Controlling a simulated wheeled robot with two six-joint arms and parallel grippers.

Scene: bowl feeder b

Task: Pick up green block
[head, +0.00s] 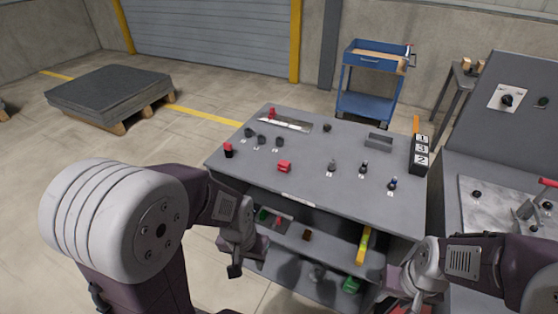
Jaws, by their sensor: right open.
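A green object (351,285), which looks like a block, is low in the table's open front, on the right side of the lower shelf. A second, darker green object (263,214) is on the upper shelf at the left; its shape is too small to make out. My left gripper (235,270) hangs in front of the table's left side, pointing down, with nothing visible in it; its finger gap does not show clearly. My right gripper (416,302) is open at the table's front right corner, to the right of the lower green object and apart from it.
The grey table (310,190) holds a red block (284,166), several dark rings and small knobs, a grey tray (379,142) and a numbered box (420,155). A yellow level (365,245) leans on the shelf. A grey workbench (480,190) stands close on the right.

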